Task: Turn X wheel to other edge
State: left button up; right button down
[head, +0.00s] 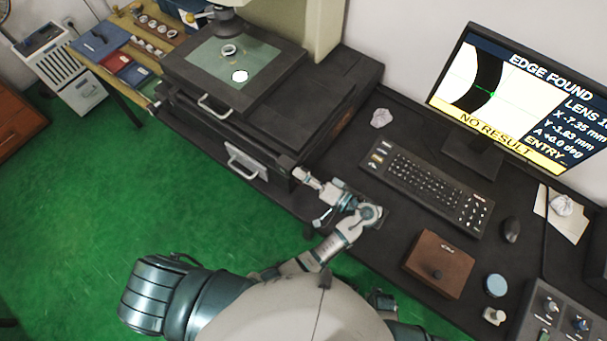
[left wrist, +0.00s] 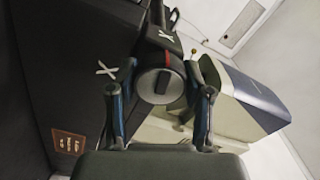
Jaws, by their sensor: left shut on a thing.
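The X wheel (left wrist: 160,86) is a dark round knob with a pale grey face and a red line behind it, in the left wrist view. White X marks show beside it. My left gripper (left wrist: 160,105) has one finger on each side of the wheel and is shut on it. In the head view my left gripper (head: 309,180) is at the right front corner of the measuring machine; the wheel is hard to make out there. The monitor (head: 485,105) reads EDGE FOUND, NO RESULT, X -7.35 mm and Y -3.63 mm. My right gripper is not visible.
A ring (head: 229,50) lies on the green stage plate (head: 205,57), with a bright light spot near it. A keyboard (head: 425,186), a mouse (head: 511,230) and a brown box (head: 438,264) are on the dark desk. Green floor is free at left.

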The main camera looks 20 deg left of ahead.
pick_arm(q)
jog(key=o, duration=1.2)
jog(key=shift+s+f, duration=0.1)
jog(key=shift+f, duration=0.2)
jog(key=shift+c, duration=0.2)
jog(key=shift+d+r, duration=0.1)
jog(key=shift+d, duration=0.05)
jog(key=shift+r, duration=0.1)
